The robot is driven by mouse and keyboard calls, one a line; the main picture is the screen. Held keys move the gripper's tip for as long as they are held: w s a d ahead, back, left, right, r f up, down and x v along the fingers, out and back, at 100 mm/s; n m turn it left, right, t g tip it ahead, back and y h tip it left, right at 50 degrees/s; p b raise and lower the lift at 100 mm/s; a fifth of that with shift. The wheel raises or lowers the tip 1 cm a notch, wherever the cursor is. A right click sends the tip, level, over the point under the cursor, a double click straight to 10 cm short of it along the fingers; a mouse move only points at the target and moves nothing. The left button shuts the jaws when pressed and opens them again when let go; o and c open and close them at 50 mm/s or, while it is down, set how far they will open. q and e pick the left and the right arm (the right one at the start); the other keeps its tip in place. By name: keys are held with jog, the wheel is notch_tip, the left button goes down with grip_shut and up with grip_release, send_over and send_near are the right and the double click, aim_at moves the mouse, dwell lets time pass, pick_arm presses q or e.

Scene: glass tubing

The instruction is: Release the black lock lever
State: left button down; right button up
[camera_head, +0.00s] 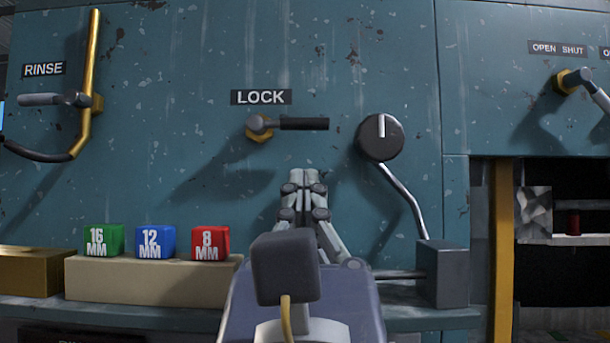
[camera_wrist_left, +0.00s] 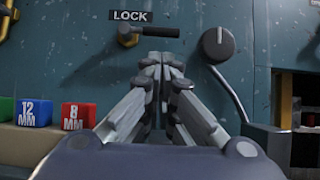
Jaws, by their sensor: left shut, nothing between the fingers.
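The black lock lever (camera_head: 304,124) sticks out to the right, roughly level, from a grey pivot on a brass nut (camera_head: 259,130), under the LOCK label (camera_head: 261,97) on the teal panel. It also shows in the left wrist view (camera_wrist_left: 160,32), above the fingers. My left gripper (camera_head: 307,174) is shut and empty. Its fingertips point at the panel and appear just below the lever in the picture, with a visible gap. I cannot tell the depth between them. In the left wrist view the fingertips (camera_wrist_left: 162,62) are together. My right gripper is in neither view.
A round black knob (camera_head: 381,137) with a bent metal rod is right of the lever. Green (camera_head: 103,240), blue (camera_head: 155,241) and red (camera_head: 210,243) blocks stand on a ledge at lower left. A RINSE handle (camera_head: 55,99) is at far left, an OPEN/SHUT valve (camera_head: 574,80) at far right.

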aim_at(292, 125)
pick_arm(q)
jog(key=p+x, duration=0.4)
jog(key=x, duration=0.5)
jog(key=shift+w+a+p, duration=0.1)
jog(key=shift+w+p, duration=0.05)
jog(key=shift+p, duration=0.2)
jog(key=shift+w, duration=0.1)
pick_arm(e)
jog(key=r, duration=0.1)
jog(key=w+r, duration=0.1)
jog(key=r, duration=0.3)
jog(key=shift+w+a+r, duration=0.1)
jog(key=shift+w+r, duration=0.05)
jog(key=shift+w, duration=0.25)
